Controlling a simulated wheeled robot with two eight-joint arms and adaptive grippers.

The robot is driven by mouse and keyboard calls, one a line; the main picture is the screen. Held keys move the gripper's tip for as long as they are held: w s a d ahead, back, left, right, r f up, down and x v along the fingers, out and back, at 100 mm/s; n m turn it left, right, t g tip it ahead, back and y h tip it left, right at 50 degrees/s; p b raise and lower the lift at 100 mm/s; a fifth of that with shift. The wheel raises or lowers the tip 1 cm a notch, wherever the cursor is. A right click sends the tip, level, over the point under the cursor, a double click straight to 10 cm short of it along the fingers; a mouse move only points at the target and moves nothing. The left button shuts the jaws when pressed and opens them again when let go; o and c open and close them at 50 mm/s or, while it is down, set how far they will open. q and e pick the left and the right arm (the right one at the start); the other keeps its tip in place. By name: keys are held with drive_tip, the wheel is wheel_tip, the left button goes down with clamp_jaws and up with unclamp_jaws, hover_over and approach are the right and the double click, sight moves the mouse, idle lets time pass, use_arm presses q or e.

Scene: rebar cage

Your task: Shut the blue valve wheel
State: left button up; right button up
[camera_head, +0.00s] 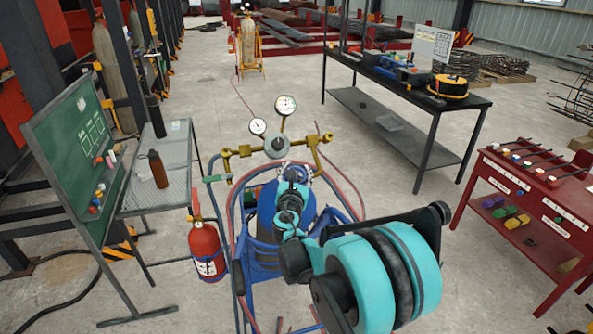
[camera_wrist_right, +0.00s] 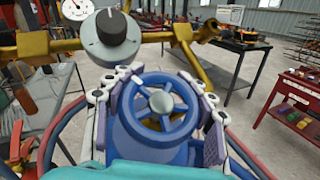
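The blue valve wheel (camera_wrist_right: 162,104), a spoked ring with a grey hub, faces me in the right wrist view. It sits below a grey regulator with a black knob (camera_wrist_right: 111,28). My right gripper (camera_wrist_right: 156,72) is spread, with one pale-linked finger on each side of the wheel. Narrow blue gaps seem to show between fingers and rim; I cannot tell whether they touch. In the head view the right gripper (camera_head: 292,180) is over the top of the blue cylinder (camera_head: 267,222) and hides the wheel. My left gripper is in neither view.
Brass pipes (camera_head: 240,151) and two gauges (camera_head: 286,105) stand just beyond the gripper. A red extinguisher (camera_head: 206,250) is beside the cylinder cart. A green board (camera_head: 75,130) is at left, a black workbench (camera_head: 440,130) and red cart (camera_head: 530,205) at right.

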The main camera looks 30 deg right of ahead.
drive_tip(key=shift+m, duration=0.3)
drive_tip(key=shift+c, duration=0.5)
drive_tip(key=m+g+h, duration=0.2)
drive_tip(key=m+g, duration=0.1)
drive_tip(key=shift+s+d+h+p, duration=0.2)
drive_tip(key=shift+h+p, duration=0.1)
drive_tip(key=shift+p, duration=0.1)
drive_tip(key=shift+s+d+f+m+g+h+p, duration=0.15)
drive_tip(key=shift+s+m+g+h+p, duration=0.15)
drive_tip(key=shift+m+g, duration=0.75)
drive_tip(key=shift+s+d+f+m+g+h+p, duration=0.15)
drive_tip(key=shift+m+g+h, duration=0.25)
drive_tip(key=shift+m+g, duration=0.6)
drive_tip(key=o, duration=1.4)
drive_tip(key=shift+c, duration=0.2)
drive_tip(key=v, duration=1.2)
